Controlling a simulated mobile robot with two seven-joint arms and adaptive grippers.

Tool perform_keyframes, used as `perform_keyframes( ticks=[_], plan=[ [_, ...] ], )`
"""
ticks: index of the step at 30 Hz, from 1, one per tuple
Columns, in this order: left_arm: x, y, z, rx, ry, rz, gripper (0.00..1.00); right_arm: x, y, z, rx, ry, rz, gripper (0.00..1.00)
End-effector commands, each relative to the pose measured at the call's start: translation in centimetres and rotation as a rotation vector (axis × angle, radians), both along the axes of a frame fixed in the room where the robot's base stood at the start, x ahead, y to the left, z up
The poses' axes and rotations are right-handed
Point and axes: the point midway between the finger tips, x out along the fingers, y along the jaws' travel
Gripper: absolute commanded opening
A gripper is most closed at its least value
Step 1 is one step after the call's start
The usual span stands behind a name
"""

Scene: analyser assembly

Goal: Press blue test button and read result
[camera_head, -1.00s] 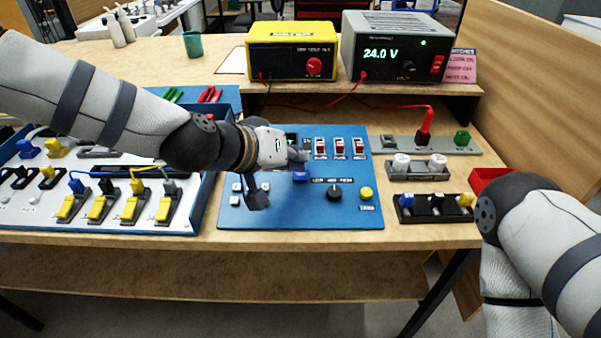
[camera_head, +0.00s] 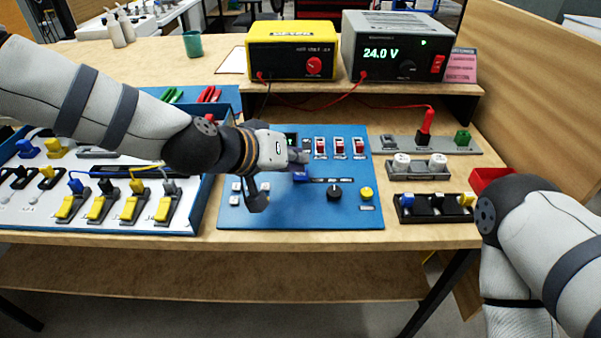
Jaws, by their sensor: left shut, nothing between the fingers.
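The blue test panel (camera_head: 290,211) lies on the wooden bench. The blue test button (camera_head: 300,177) is on it, just below and right of the small dark display (camera_head: 291,140), which is partly hidden by my left gripper. My left gripper (camera_head: 298,160) is shut and empty over the panel, its tip close above the blue button. I cannot tell whether it touches the button. The display's reading is too small and covered to make out. My right arm stands at the right edge; its gripper is out of view.
The panel also has red switches (camera_head: 340,147), a black knob (camera_head: 334,193) and a yellow button (camera_head: 366,193). A yellow meter (camera_head: 290,50) and a power supply (camera_head: 390,48) showing 24.0 V stand behind. A blue-edged switch board (camera_head: 95,218) lies left, connector blocks (camera_head: 418,168) right.

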Motion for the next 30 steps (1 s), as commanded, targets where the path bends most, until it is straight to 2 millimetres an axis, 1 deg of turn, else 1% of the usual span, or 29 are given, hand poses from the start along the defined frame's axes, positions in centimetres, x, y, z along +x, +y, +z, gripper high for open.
perform_keyframes(
  ticks=[1, 11, 30],
  plan=[
    [0.03, 0.01, -0.32, 0.001, 0.002, 0.000, 0.00, -0.08, 0.00, -0.09, 0.000, 0.002, 0.000, 0.57],
    [0.06, 0.00, -0.29, -0.001, 0.001, 0.001, 0.00, -0.07, 0.00, -0.07, 0.000, 0.002, 0.000, 0.57],
    [0.20, 0.00, -1.04, 0.000, 0.001, 0.000, 0.00, -0.28, 0.00, -0.31, 0.000, 0.009, 0.000, 0.57]
  ],
)
